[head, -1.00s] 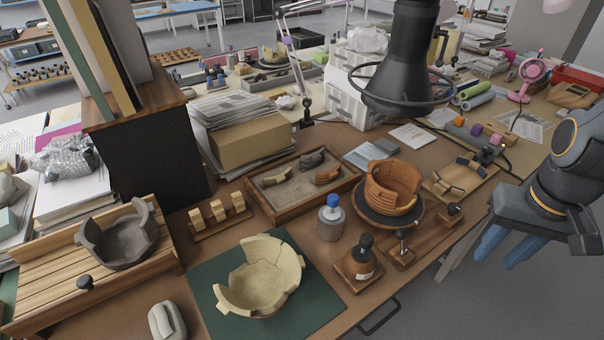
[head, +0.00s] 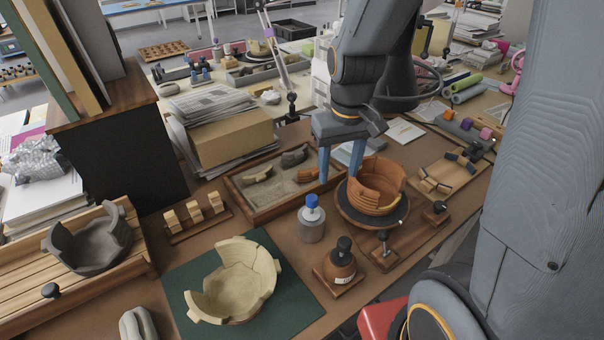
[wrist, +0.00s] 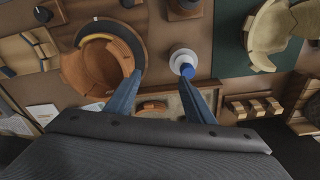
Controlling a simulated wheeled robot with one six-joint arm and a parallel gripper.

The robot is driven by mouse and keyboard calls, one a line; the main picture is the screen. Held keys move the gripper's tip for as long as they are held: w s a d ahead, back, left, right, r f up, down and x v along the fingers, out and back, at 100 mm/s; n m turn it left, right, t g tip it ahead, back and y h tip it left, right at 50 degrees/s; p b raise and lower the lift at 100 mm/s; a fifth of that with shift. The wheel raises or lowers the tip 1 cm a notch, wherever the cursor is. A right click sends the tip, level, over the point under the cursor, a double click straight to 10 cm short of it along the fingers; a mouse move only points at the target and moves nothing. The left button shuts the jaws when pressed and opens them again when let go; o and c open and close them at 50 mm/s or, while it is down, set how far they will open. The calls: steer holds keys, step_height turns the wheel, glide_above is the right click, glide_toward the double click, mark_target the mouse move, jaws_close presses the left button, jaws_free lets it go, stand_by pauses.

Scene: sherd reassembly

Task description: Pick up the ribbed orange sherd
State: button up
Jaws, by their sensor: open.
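The ribbed orange sherd (head: 306,176) lies in the sand of a wooden tray (head: 262,217), near the tray's right end. It also shows small in the wrist view (wrist: 154,106), between my fingers. My gripper (head: 341,176) is open and empty, its two blue fingers pointing down above the tray's right end and the turntable. In the head view its left finger is just right of the sherd. The ribbed orange pot (head: 375,186), with part of its wall absent, stands on a dark turntable (head: 352,216); it shows at left in the wrist view (wrist: 92,70).
Two other sherds, one cream (head: 257,176) and one dark grey (head: 294,156), lie in the tray. A blue-capped grey jar (head: 312,222) and a brown bottle (head: 340,264) stand in front. A cream pot (head: 235,285) sits on a green mat (head: 300,309).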

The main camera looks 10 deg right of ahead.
mark_target(317, 171)
steer(key=w+f+n, duration=0.1)
steer(key=w+f, duration=0.1)
steer(key=w, duration=0.4)
steer(key=w+f+n+b, duration=0.1)
steer(key=w+f, duration=0.2)
steer(key=w, duration=0.2)
steer(key=w+f+n+g, duration=0.1)
steer(key=w+f, duration=0.2)
steer(key=w, duration=0.3)
steer(key=shift+w+d, duration=0.25)
steer(key=shift+w, duration=0.05)
steer(key=shift+s+a+f+p, duration=0.1)
steer(key=shift+f+p, duration=0.45)
steer(key=shift+f, duration=1.15)
steer(key=shift+a+f+p, duration=0.1)
steer(key=shift+f+p, duration=0.4)
steer(key=shift+f, duration=1.15)
steer(key=shift+c, duration=0.3)
steer(key=c, duration=0.9)
